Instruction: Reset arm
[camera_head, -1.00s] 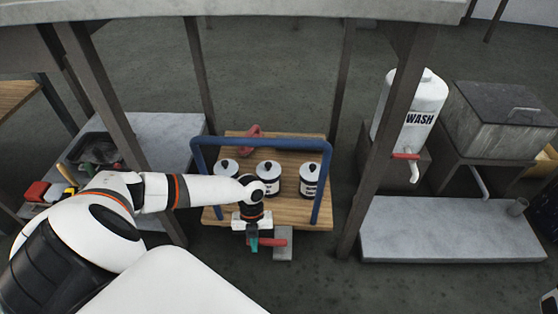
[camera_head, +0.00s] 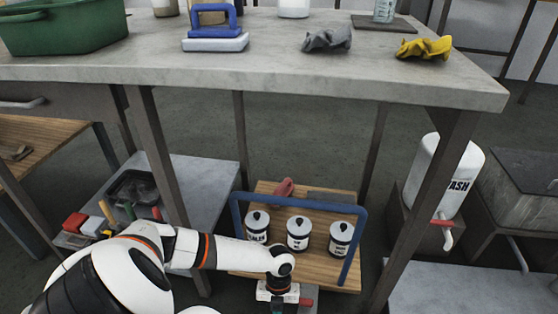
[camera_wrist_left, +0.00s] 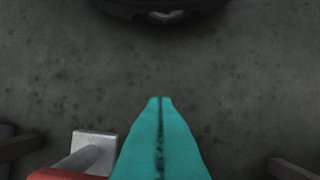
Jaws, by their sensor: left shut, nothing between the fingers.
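My left arm (camera_head: 200,250) comes in from the left in the head view, below the grey table. My left gripper (camera_head: 278,303) hangs low at the front of the wooden cart, cut by the picture's lower edge. In the left wrist view its teal fingers (camera_wrist_left: 160,140) are pressed together with nothing between them, over dark floor. A red-ended lever or pedal (camera_wrist_left: 65,174) with a grey plate (camera_wrist_left: 93,147) lies at lower left there, beside the fingers; I cannot tell whether they touch. My right gripper is not in view.
The wooden cart (camera_head: 323,273) carries three lidded cans (camera_head: 298,233) and a blue rail (camera_head: 300,204). The grey table (camera_head: 290,60) holds a green tub (camera_head: 62,28), a grey cloth (camera_head: 328,40) and a yellow cloth (camera_head: 425,48). A WASH tank (camera_head: 443,185) stands right.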

